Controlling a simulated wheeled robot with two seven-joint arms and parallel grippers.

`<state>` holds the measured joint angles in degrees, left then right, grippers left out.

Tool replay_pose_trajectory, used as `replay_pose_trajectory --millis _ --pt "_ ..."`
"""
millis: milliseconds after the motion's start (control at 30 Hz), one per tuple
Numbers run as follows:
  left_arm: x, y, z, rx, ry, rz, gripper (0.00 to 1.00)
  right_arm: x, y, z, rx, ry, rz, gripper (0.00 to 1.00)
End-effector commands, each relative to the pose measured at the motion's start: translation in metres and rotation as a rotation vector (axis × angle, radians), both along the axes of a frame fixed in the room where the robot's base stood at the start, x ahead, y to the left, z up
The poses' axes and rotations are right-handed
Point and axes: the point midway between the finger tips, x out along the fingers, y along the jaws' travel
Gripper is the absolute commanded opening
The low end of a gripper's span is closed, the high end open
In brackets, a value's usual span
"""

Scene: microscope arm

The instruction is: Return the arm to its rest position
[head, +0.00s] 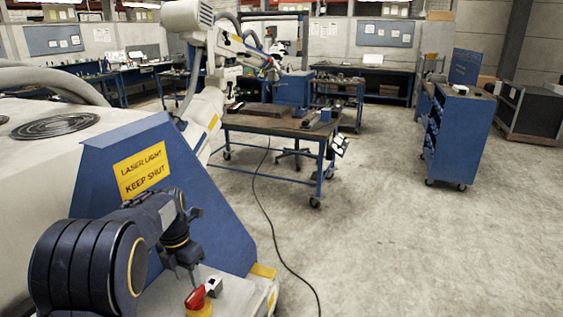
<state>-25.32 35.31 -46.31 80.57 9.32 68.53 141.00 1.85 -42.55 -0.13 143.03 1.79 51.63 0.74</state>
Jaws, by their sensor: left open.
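A large white jointed arm (198,18) with blue and yellow marks rises in the middle left, behind the blue panel. Its raised forearm (236,45) reaches right, and its end (272,68) hangs over the blue workbench. Its foot is partly hidden by the panel. My left gripper (188,280) is in the lower left, open and empty, pointing down in front of the panel. It is far from the white arm, just above and left of a red knob (197,299). Contact with the knob cannot be told. My right gripper is out of view.
A blue panel (205,222) with a yellow laser warning sign (142,173) stands close by. The workbench (270,125) stands on wheels beyond it. A black cable (262,205) runs over the floor. A blue cabinet (460,140) stands right. The floor (400,250) between is clear.

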Motion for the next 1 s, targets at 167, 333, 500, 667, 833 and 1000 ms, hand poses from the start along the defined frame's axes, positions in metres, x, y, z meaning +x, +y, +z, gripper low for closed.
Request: replay_pose_trajectory --millis 167,333,500,667,833,1000 --pt "-0.061 0.000 0.022 -0.174 -0.145 -0.444 0.42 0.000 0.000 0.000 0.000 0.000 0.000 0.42" --pt "-0.129 -0.019 0.049 -0.194 -0.410 -1.029 0.42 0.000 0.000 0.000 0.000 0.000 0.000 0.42" --pt "-0.199 -0.045 0.065 0.005 -0.653 -1.632 0.42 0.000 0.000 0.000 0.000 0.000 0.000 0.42" --pt "-0.251 -0.067 0.060 0.296 -0.729 -2.120 0.42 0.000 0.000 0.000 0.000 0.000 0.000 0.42" --pt "-0.278 -0.077 0.047 0.510 -0.689 -2.419 0.42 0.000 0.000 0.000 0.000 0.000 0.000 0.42" --pt "-0.283 -0.079 0.043 0.559 -0.671 -2.488 0.42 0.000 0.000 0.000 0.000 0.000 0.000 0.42"
